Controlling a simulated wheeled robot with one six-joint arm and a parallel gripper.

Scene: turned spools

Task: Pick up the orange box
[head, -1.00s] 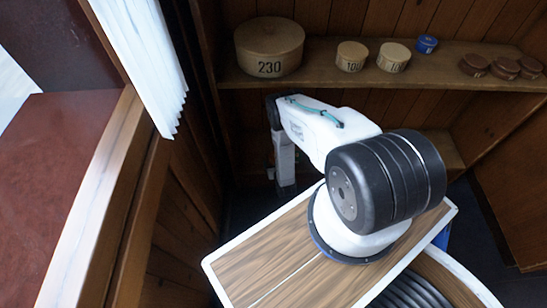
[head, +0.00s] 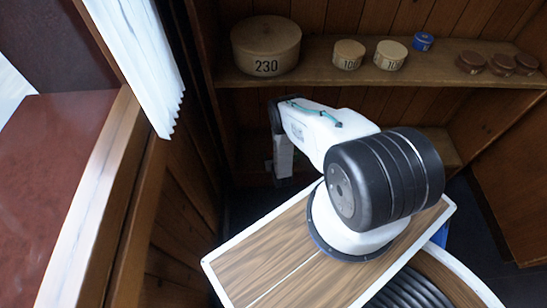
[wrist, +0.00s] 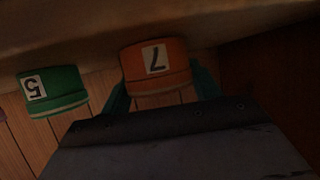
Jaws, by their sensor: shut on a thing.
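The orange box (wrist: 157,62) is a short round container with a white label marked 7, seen upside down in the wrist view. My gripper (wrist: 162,88) has its two teal fingers on either side of it, shut on it. Most of the fingers is hidden behind the box and the dark gripper body. In the head view neither the orange box nor the gripper's fingers can be seen. My white arm reaches down toward the lower part of the shelf unit there.
A green box (wrist: 52,90) marked 5 is left of the orange one in the wrist view. The upper shelf (head: 330,68) holds a large tan box (head: 266,46) marked 230, two smaller tan boxes, a blue box (head: 423,41) and several brown ones. A wooden wall stands at left.

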